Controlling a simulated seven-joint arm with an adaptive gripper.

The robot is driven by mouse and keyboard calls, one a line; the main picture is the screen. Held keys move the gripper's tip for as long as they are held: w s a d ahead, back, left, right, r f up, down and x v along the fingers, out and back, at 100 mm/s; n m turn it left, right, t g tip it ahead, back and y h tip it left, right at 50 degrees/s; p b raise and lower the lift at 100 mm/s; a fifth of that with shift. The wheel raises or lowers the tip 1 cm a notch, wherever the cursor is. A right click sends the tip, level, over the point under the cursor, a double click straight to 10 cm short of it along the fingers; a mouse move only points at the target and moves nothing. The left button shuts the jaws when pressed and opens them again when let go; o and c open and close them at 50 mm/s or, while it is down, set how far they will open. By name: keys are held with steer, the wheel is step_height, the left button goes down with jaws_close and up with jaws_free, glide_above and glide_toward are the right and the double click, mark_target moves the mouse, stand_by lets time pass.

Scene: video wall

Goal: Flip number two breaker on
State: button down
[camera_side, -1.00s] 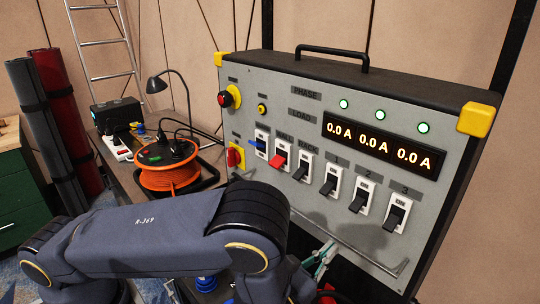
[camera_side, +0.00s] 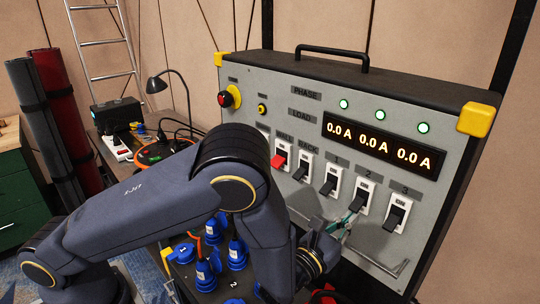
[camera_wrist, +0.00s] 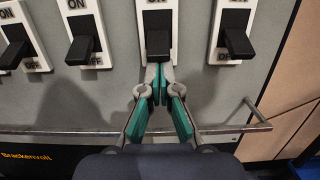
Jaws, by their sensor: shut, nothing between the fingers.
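The number two breaker (camera_side: 359,201) is a black rocker in a white frame on the grey panel, below the label 2. It also shows in the wrist view (camera_wrist: 157,35), at the top middle, with its lever tilted down. My gripper (camera_side: 348,217) is shut and empty, with its green-padded fingers together and pointing up at the panel. In the wrist view the fingertips (camera_wrist: 159,72) are right at the lower end of this lever. I cannot tell whether they touch it. The OFF mark of this breaker is hidden behind the lever and fingertips.
Breaker three (camera_side: 397,214) is close on the right and breaker one (camera_side: 329,182) close on the left, both levers down. A metal rail (camera_wrist: 75,131) runs along the panel below. The display (camera_side: 376,143) reads 0.0 A three times. Blue plugs (camera_side: 208,270) stand beneath my arm.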

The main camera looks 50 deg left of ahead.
mark_target(352, 209)
steer(key=shift+s+r+g, duration=0.15)
steer(key=shift+r+g, duration=0.15)
steer(key=shift+g, duration=0.3)
steer(key=shift+s+r+g, duration=0.25)
steer(key=shift+r+g, duration=0.35)
steer(key=shift+g, duration=0.4)
steer(key=r+g, duration=0.2)
steer(key=g, duration=0.1)
steer(key=shift+s, duration=0.2)
steer(key=shift+s+f+g, duration=0.1)
steer(key=shift+f+g, duration=0.15)
steer(key=shift+g, duration=0.15)
steer(key=shift+r, duration=0.1)
steer(key=shift+r, duration=0.7)
